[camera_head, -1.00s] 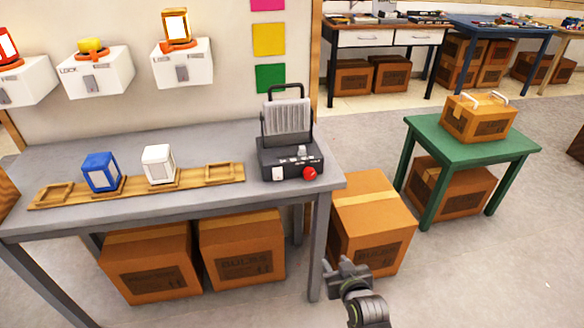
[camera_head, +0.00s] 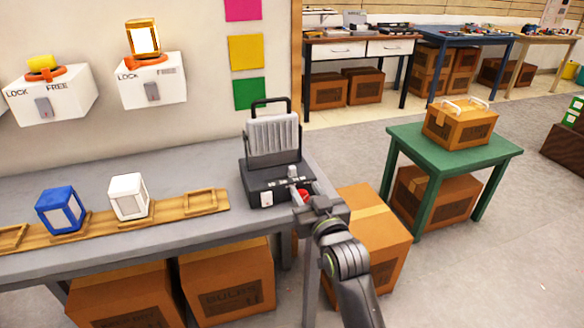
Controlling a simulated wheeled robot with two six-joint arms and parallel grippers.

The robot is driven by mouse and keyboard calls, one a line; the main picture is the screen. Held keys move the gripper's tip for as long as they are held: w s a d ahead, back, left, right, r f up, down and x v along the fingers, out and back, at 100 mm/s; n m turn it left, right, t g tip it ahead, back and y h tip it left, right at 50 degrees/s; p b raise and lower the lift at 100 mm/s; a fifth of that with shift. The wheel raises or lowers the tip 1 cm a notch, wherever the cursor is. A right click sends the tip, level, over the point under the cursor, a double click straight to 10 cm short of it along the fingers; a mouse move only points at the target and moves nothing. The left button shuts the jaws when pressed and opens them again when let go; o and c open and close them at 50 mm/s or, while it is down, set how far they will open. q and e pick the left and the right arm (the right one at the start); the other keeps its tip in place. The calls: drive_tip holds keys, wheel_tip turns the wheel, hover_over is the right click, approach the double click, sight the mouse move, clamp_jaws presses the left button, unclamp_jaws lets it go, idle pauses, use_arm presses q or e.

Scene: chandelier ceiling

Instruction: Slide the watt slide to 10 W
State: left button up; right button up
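The black device (camera_head: 262,182) with a ribbed grey panel and a top handle stands at the right end of the grey table. Its sloped front carries a small light knob (camera_head: 293,171), a white switch (camera_head: 266,199) and a red button (camera_head: 304,192). Which of these is the watt slide, and its markings, are too small to tell. My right gripper (camera_head: 304,205) is in front of the device's right front corner and partly covers the red button. I cannot tell whether it touches. Its fingers are too small to judge. My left gripper is out of view.
On the grey table (camera_head: 190,160), a wooden rack (camera_head: 175,211) holds a blue lantern (camera_head: 61,210) and a white lantern (camera_head: 128,197). Wall boxes (camera_head: 152,80) hang above. Cardboard boxes sit below and beside the table. A green table (camera_head: 450,150) stands at right.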

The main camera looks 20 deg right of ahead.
sight(293, 170)
drive_tip(key=w, duration=1)
drive_tip(key=shift+w+a+b, duration=0.15)
drive_tip(key=shift+w+b, duration=0.15)
drive_tip(key=shift+w, duration=0.1)
clamp_jaws()
